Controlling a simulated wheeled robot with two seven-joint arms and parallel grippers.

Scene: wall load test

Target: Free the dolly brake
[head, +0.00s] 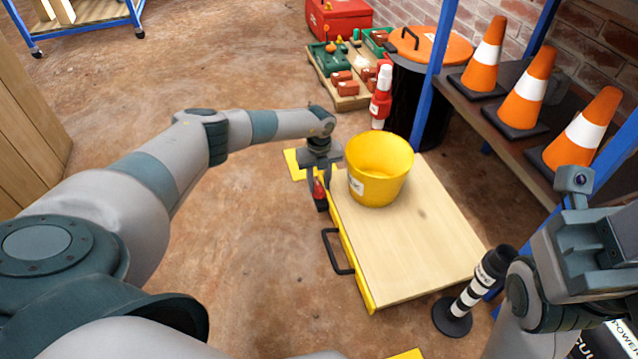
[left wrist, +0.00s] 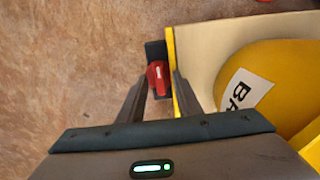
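The dolly (head: 425,240) is a low wooden platform with yellow edges and a black handle (head: 338,252) on its left side. Its brake is a red lever (head: 320,194) on a dark mount at the platform's far left side; the lever also shows in the left wrist view (left wrist: 157,76). My left gripper (head: 319,186) points down over the lever. In the left wrist view its fingers (left wrist: 158,88) are apart, one on each side of the lever; I cannot tell whether either touches it. My right gripper (head: 600,255) is at the right, away from the dolly, its fingertips unclear.
A yellow bucket (head: 380,170) stands on the dolly close to my left gripper. A blue-framed shelf (head: 510,115) with orange cones runs along the right. A black-and-white post (head: 472,295) stands by the near right corner. The floor left of the dolly is clear.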

